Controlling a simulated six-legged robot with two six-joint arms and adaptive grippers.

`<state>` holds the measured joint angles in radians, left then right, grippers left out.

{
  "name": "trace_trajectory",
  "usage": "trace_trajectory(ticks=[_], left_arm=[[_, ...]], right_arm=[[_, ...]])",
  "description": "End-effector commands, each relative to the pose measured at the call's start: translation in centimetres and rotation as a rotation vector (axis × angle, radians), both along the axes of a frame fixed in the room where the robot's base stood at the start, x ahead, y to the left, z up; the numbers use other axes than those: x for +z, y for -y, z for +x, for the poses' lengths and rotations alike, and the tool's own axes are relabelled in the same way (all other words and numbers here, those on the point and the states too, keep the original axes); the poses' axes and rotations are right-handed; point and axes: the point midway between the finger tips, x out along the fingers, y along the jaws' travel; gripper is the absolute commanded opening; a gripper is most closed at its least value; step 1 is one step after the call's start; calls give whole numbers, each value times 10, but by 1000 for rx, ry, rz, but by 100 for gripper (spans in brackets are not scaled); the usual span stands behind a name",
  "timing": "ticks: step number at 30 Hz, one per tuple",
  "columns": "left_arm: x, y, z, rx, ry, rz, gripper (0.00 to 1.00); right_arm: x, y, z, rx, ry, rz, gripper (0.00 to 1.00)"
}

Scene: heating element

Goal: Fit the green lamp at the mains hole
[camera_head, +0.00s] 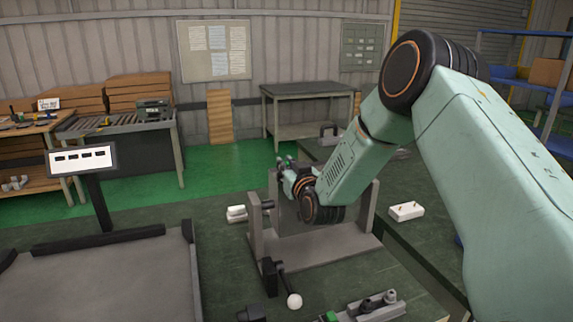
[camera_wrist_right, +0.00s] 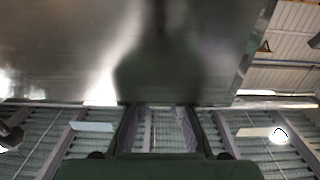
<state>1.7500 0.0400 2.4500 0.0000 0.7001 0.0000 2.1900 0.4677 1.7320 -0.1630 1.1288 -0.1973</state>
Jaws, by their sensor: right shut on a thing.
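My right gripper (camera_head: 285,163) is at the grey upright panel of the stand (camera_head: 256,240), near its top edge. In the right wrist view a large shiny metal surface (camera_wrist_right: 60,45) fills the top, close to the camera. A small bright green piece (camera_head: 330,316) shows at the bottom edge of the head view, beside the grey fittings; I cannot tell if it is the green lamp. I cannot make out the mains hole. My left gripper is not in view.
A black lever with a white ball (camera_head: 294,301) sticks out in front of the stand. Grey fittings (camera_head: 377,303) lie on a strip at the front. A white block (camera_head: 406,211) is right of the stand, another (camera_head: 237,213) left. A grey platform (camera_head: 110,285) fills the front left.

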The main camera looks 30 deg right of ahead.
Motion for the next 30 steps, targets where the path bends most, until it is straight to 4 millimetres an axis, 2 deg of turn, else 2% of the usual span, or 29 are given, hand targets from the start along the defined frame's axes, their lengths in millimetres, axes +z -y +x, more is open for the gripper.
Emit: trace_trajectory(ticks=[7, 8, 17, 26, 30], left_arm=[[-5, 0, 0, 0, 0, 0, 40], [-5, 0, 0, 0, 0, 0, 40], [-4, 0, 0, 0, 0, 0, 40], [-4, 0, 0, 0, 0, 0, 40], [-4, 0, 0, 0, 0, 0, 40]], right_arm=[[-6, 0, 0, 0, 0, 0, 1], [-6, 0, 0, 0, 0, 0, 15], [-5, 0, 0, 0, 0, 0, 41], [-5, 0, 0, 0, 0, 0, 41], [-5, -2, -9, -1, -1, 2, 41]])
